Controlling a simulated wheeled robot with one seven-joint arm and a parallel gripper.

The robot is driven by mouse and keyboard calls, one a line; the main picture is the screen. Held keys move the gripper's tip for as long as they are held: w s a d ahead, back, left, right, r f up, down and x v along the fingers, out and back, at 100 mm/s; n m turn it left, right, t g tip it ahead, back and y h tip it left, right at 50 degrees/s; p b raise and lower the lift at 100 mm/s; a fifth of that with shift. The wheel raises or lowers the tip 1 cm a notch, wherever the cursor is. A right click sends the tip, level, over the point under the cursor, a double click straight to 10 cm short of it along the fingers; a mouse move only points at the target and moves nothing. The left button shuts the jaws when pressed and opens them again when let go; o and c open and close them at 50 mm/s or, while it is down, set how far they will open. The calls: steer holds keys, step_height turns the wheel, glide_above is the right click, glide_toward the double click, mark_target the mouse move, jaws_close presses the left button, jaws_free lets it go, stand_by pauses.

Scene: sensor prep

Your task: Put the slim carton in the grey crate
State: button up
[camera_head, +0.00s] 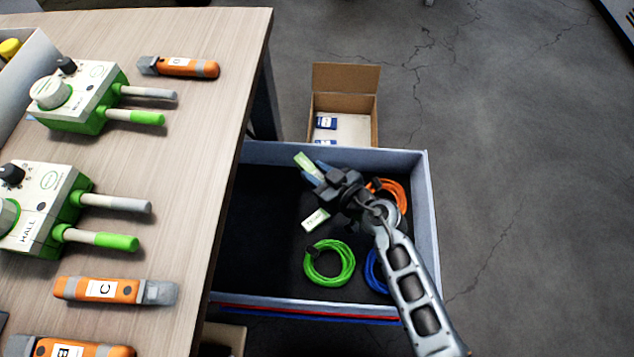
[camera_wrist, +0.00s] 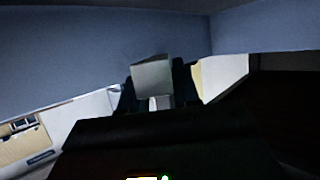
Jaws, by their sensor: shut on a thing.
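The grey crate (camera_head: 430,220) stands beside the table, with a dark floor. My gripper (camera_head: 315,173) is over the inside of the crate and shut on the slim carton, whose pale green and white end (camera_head: 303,160) shows by the fingers. In the wrist view, pale surfaces (camera_wrist: 222,76) show on both sides of the fingers (camera_wrist: 158,92), with the crate's wall (camera_wrist: 100,45) behind. A white and green piece (camera_head: 316,219) shows below the gripper; I cannot tell whether it belongs to the held carton. My gripper hides the carton's middle. Its height above the crate floor is unclear.
A green cable coil (camera_head: 329,263), a blue coil (camera_head: 375,272) and an orange coil (camera_head: 398,188) lie in the crate. An open cardboard box (camera_head: 345,78) stands behind it. The table (camera_head: 200,140) at left holds green-white devices (camera_head: 78,98) and orange tools (camera_head: 190,68). The crate's left floor is clear.

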step_height(320, 180, down, 4)
steer(key=b, duration=0.3)
steer(key=shift+b, duration=0.3)
steer(key=shift+f, duration=0.25)
